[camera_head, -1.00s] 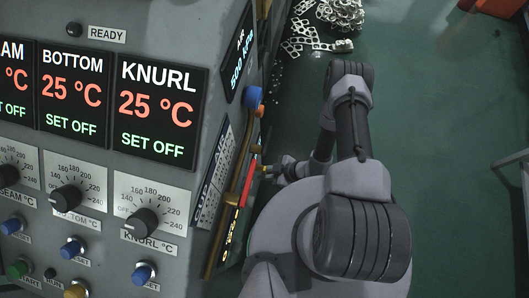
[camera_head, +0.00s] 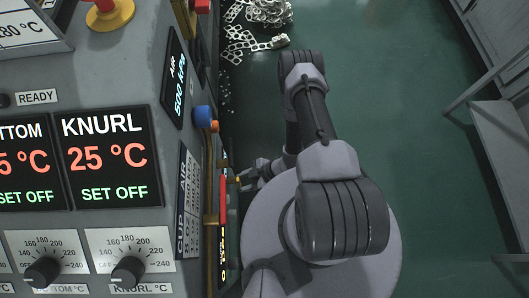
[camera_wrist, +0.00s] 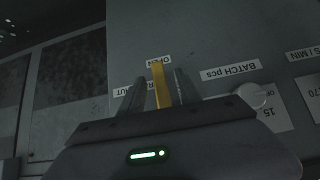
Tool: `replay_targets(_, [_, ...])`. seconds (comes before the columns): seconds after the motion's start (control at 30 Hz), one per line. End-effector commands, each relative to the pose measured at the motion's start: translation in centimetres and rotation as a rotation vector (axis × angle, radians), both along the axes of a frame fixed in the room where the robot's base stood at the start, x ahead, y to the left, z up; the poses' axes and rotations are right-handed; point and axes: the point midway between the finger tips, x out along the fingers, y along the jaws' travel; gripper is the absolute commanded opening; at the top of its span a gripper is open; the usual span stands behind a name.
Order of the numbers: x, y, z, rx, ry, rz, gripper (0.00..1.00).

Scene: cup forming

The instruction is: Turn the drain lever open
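The yellow drain lever (camera_wrist: 160,84) is a slim bar in the wrist view, its end against the OPEN label (camera_wrist: 153,60). A second label to the left, ending in "UT" (camera_wrist: 127,88), is partly hidden by a finger. My gripper (camera_wrist: 159,88) has one finger on each side of the lever, with narrow dark gaps showing, so it looks open around it. In the head view my gripper (camera_head: 250,174) is at the machine's right side, small and partly hidden by the arm. The lever cannot be clearly made out there.
The grey machine (camera_head: 100,225) has a KNURL display (camera_head: 105,158) and dials. Blue and orange knobs (camera_head: 204,117) and a pipe run along its side. A BATCH knob (camera_wrist: 252,95) is right of my gripper. Metal scrap (camera_head: 262,20) lies behind; green floor (camera_head: 410,110) is clear.

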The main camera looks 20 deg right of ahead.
Motion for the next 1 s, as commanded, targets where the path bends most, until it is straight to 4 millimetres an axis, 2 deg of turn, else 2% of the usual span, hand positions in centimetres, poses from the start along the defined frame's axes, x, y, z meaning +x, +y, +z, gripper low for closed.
replay_targets(0.03, [-0.2, -0.9, 1.5, 0.0, 0.0, -0.007, 0.4])
replay_targets(0.2, [-1.3, -4.4, 5.3, -0.001, -0.001, -0.008, 0.4])
replay_targets(0.43, [-2.9, -8.6, 9.5, 0.0, -0.001, -0.005, 0.4])
replay_targets(0.6, [-3.4, -9.9, 10.7, 0.0, 0.0, -0.001, 0.4])
replay_targets(1.0, [-3.5, -10.0, 10.7, 0.0, 0.0, 0.0, 0.4])
